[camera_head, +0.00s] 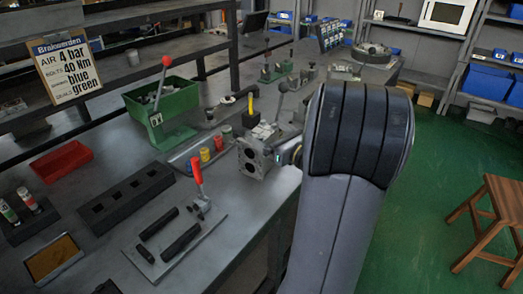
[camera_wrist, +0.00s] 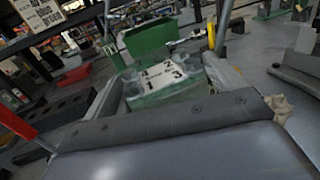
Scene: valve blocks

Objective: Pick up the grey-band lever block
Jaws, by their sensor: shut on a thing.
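A grey metal lever block (camera_head: 255,158) with round ports in its face is at the bench edge in the head view, just left of my arm. A dark-knobbed lever (camera_head: 280,103) rises at its back; I cannot make out a band clearly. In the wrist view the block's pale, numbered top (camera_wrist: 158,76) lies between the two fingers of my gripper (camera_wrist: 168,82), which is shut on it. A grey lever (camera_wrist: 222,22) rises at its right side. In the head view my arm hides most of the gripper. I cannot tell whether the block touches the bench.
A green bin (camera_head: 178,118) stands behind left, also in the wrist view (camera_wrist: 150,38). Near it are a green stand with a red-knobbed lever (camera_head: 157,125), a tray with coloured pieces (camera_head: 190,160), a black socketed rail (camera_head: 126,197), a red tray (camera_head: 62,161) and a red-handled clamp (camera_head: 198,178).

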